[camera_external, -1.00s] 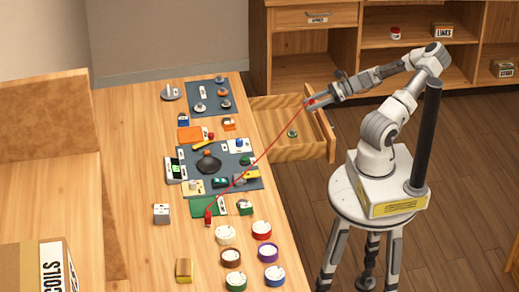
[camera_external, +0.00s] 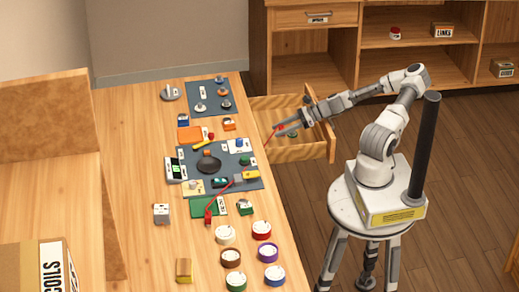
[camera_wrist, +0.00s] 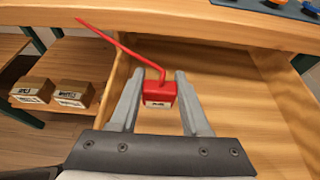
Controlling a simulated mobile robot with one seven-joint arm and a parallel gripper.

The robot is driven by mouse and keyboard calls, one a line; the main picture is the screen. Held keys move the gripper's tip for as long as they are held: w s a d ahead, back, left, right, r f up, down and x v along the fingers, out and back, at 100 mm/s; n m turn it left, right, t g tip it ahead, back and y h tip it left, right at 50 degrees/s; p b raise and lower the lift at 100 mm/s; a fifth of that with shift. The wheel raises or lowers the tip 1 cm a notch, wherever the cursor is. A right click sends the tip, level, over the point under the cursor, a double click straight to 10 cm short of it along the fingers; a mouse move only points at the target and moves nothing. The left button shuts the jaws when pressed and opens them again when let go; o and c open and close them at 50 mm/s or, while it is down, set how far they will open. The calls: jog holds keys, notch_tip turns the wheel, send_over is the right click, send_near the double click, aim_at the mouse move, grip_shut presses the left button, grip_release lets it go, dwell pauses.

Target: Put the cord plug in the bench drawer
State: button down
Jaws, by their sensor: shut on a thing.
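The cord plug is a small red block with a pale label (camera_wrist: 160,94), and it sits between the fingers of my gripper (camera_wrist: 157,100). In the external view my gripper (camera_external: 282,130) is over the open bench drawer (camera_external: 315,150), near the bench side. A red cord (camera_external: 265,152) runs from the plug down to a red block (camera_external: 208,216) on the bench. In the wrist view the drawer's bare wooden floor (camera_wrist: 225,100) lies below the plug. The height of the plug above the floor is hard to tell.
The bench top (camera_external: 135,150) holds mats, small parts and several coloured spools. A shelf unit (camera_external: 400,65) stands behind, with a red can and labelled boxes.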

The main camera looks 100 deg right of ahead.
notch_tip(320, 180, down, 3)
jog(key=shift+b, duration=0.55)
jog(key=shift+f, duration=0.3)
